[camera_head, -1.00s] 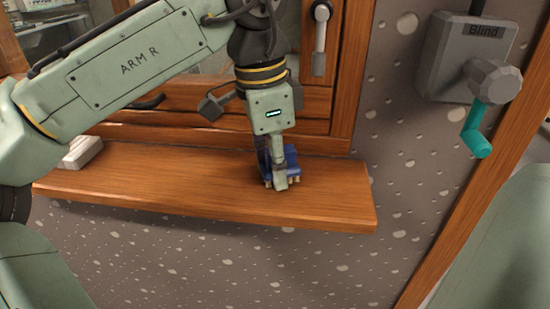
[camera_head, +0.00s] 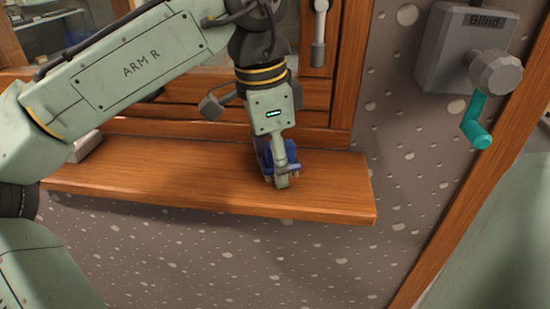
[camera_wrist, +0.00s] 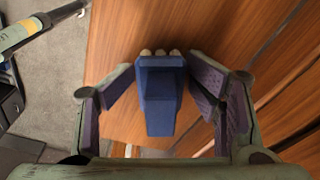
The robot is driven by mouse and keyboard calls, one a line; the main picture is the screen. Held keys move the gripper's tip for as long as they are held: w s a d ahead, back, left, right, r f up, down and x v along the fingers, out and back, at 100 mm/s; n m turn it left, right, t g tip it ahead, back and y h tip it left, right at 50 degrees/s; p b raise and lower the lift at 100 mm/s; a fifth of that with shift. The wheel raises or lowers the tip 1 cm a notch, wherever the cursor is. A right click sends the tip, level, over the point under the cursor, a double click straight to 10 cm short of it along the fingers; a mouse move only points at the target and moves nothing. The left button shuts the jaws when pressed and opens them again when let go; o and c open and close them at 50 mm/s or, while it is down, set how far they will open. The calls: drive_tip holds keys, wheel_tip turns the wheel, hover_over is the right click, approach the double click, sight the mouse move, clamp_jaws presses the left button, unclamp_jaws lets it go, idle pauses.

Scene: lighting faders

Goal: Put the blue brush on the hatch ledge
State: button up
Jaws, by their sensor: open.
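The blue brush (camera_head: 266,157) rests on the wooden hatch ledge (camera_head: 180,177), toward its right part. My gripper (camera_head: 282,176) is down at the ledge, around the brush, and partly hides it in the head view. In the wrist view the blue brush (camera_wrist: 161,92) lies between my two fingers, with its pale bristle tufts at the top of the picture. The fingers of my gripper (camera_wrist: 164,88) are spread, with a gap on each side of the brush. The ledge (camera_wrist: 215,35) shows as wood beneath it.
A pale block (camera_head: 85,146) sits at the left end of the ledge. A grey box labelled Blind (camera_head: 455,45) with a teal crank handle (camera_head: 476,125) is on the speckled wall to the right.

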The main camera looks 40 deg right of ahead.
sight(263, 163)
wheel_tip(263, 163, up, 13)
drive_tip(key=a, duration=0.1)
drive_tip(key=shift+w+a, duration=0.2)
drive_tip(key=shift+w, duration=0.15)
drive_tip(key=shift+w+a, duration=0.1)
idle(0.4)
